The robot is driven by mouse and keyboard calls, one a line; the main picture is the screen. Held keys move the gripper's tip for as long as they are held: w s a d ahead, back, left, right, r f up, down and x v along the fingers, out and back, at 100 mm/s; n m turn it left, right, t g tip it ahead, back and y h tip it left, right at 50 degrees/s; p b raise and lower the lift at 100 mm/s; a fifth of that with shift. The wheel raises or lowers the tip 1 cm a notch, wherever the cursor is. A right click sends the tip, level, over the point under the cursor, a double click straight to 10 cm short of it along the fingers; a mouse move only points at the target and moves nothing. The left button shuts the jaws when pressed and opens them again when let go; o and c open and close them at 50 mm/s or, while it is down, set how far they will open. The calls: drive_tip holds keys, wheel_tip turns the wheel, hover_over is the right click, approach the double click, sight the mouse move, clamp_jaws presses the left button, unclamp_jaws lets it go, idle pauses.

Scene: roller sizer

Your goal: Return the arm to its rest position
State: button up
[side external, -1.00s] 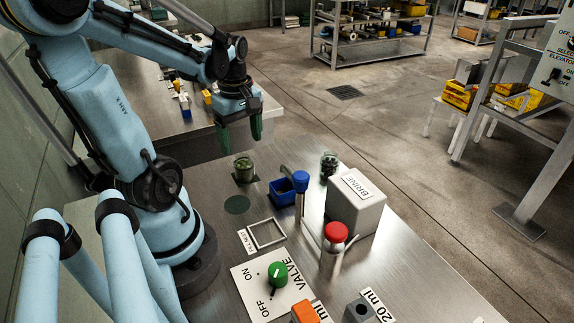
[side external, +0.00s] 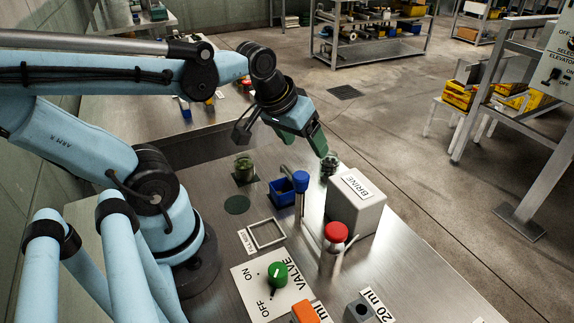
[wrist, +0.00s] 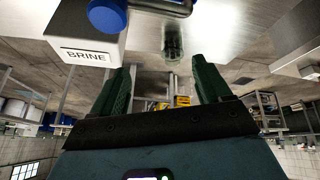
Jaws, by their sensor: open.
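My gripper (side external: 321,146) has green fingers and hangs over the back part of the steel table (side external: 440,270), close to a small glass jar with dark contents (side external: 330,166). In the side view its fingertips overlap the jar's top; the gap between them is hard to judge there. In the wrist view my gripper (wrist: 164,75) has its two fingers spread apart with nothing between them. The jar (wrist: 172,42) shows beyond the fingertips, apart from them.
A grey BRINE box (side external: 356,200), a blue-topped tap (side external: 300,183), a red knob (side external: 336,233) and a blue tray (side external: 283,190) stand close by. A jar with green contents (side external: 244,168) is left of them. A green valve knob (side external: 278,273) is nearer. Open floor lies right of the table.

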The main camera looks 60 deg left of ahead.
drive_tip(key=d+m, duration=0.1)
drive_tip(key=d+m+t, duration=0.1)
drive_tip(key=d+m, duration=0.1)
drive_tip(key=w+d+m, duration=0.1)
drive_tip(key=shift+d+r+t+h, duration=0.2)
drive_tip(key=shift+t+h, duration=0.1)
drive_tip(key=shift+h, duration=0.1)
idle(0.9)
